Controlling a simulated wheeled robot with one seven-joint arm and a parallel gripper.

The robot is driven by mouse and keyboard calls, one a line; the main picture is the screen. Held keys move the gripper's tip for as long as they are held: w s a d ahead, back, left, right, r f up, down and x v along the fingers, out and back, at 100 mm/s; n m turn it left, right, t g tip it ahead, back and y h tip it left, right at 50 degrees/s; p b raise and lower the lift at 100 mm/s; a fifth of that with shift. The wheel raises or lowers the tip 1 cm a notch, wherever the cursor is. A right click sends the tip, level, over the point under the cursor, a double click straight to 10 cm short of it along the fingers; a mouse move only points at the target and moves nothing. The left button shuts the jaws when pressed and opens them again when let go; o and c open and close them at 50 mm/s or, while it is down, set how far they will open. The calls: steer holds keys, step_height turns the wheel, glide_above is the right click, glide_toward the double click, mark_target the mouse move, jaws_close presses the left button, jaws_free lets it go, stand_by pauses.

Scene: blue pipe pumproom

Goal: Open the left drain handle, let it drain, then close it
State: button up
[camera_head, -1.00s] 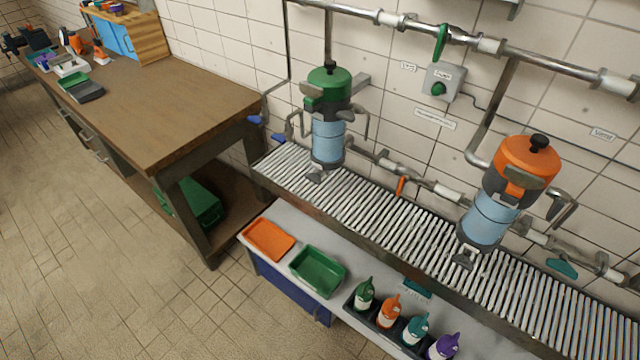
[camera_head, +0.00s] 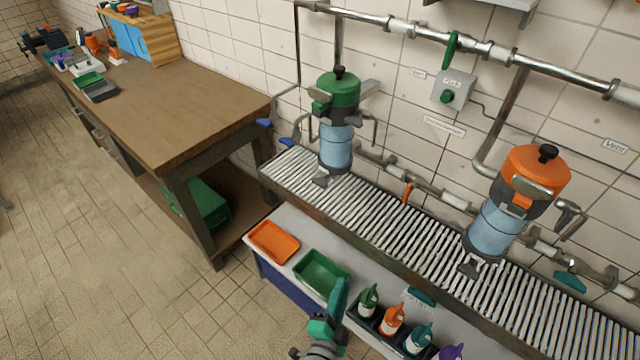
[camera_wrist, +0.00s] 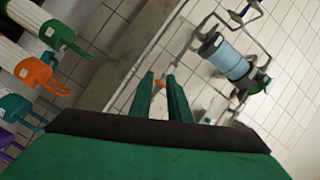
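An orange lever (camera_head: 407,193) hangs on the lower pipe between two filter units. A teal lever (camera_head: 570,282) sits on the same pipe at the right. Two blue handles, one upper (camera_head: 264,123) and one lower (camera_head: 287,142), are left of the green-topped filter (camera_head: 336,125). I see no readable label telling which is the left drain handle. My gripper (camera_head: 340,290) is in front of the shelf, well short of the pipe. In the wrist view my gripper (camera_wrist: 161,77) has its fingers apart and empty.
A slatted metal rack (camera_head: 385,230) runs below the filters. An orange-topped filter (camera_head: 510,205) stands at the right. Under the rack are an orange tray (camera_head: 273,241), a green tray (camera_head: 321,274) and several bottles (camera_head: 392,320). A workbench (camera_head: 170,90) stands at the left.

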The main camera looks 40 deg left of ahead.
steer(key=w+a+r+m+y, duration=0.1)
steer(key=w+a+r+y, duration=0.2)
steer(key=w+a, duration=0.55)
steer(key=g+y, duration=0.2)
steer(key=y, duration=0.2)
glide_toward(320, 182)
steer(key=x, duration=1)
steer(key=shift+a+f, duration=0.1)
steer(key=shift+f, duration=0.2)
jaws_close()
steer(key=shift+s, duration=0.1)
